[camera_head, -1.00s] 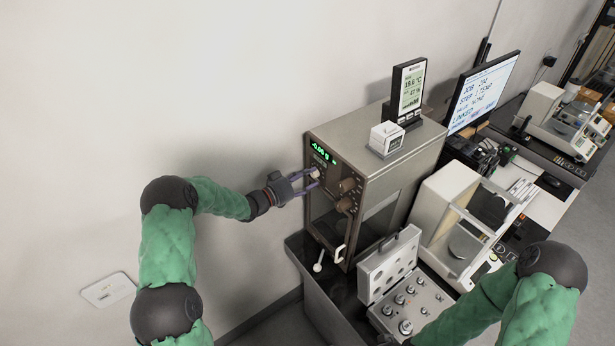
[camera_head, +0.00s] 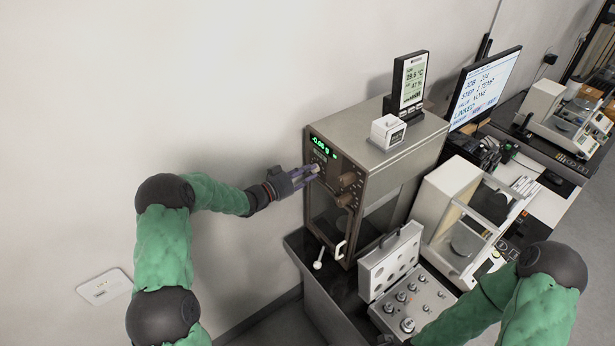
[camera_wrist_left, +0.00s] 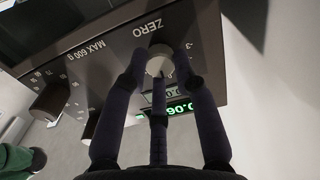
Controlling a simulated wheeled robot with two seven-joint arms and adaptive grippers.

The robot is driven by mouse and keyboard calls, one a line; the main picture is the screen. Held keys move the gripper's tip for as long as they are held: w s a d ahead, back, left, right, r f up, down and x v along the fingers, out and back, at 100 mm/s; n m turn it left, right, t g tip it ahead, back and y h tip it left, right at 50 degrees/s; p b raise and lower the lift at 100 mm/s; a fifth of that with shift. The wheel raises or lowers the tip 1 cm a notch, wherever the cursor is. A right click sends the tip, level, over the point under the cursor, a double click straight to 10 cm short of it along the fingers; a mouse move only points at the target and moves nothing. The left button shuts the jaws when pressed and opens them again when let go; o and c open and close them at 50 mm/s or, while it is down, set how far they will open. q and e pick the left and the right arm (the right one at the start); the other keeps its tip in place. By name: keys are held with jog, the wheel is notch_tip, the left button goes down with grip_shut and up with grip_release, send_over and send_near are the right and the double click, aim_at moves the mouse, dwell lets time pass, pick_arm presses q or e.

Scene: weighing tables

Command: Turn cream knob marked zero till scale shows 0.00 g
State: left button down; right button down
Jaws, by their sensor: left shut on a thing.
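The scale (camera_head: 385,150) is a tall grey-beige cabinet with a dark front panel. Its green display (camera_head: 321,144) reads a small negative value; in the left wrist view the lit digits (camera_wrist_left: 178,108) look like -0.06, partly hidden by a finger. The cream knob (camera_wrist_left: 158,62) sits under the word ZERO on the panel. My left gripper (camera_head: 308,171) is at the panel's upper left, its fingers shut around this knob, which they mostly hide in the head view. My right arm comes in at lower right; its gripper is out of view.
A white-handled lever (camera_head: 318,265) stands below. An open weight case (camera_head: 412,300) lies in front of the scale. A climate display (camera_head: 410,82) and small white box (camera_head: 388,131) stand on top.

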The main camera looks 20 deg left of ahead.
pick_arm(q)
jog(key=shift+m+b, duration=2.3)
jog(key=shift+b, duration=0.95)
jog(key=c, duration=1)
grip_release()
jog(key=shift+a, duration=0.1)
jog(key=v, duration=1.2)
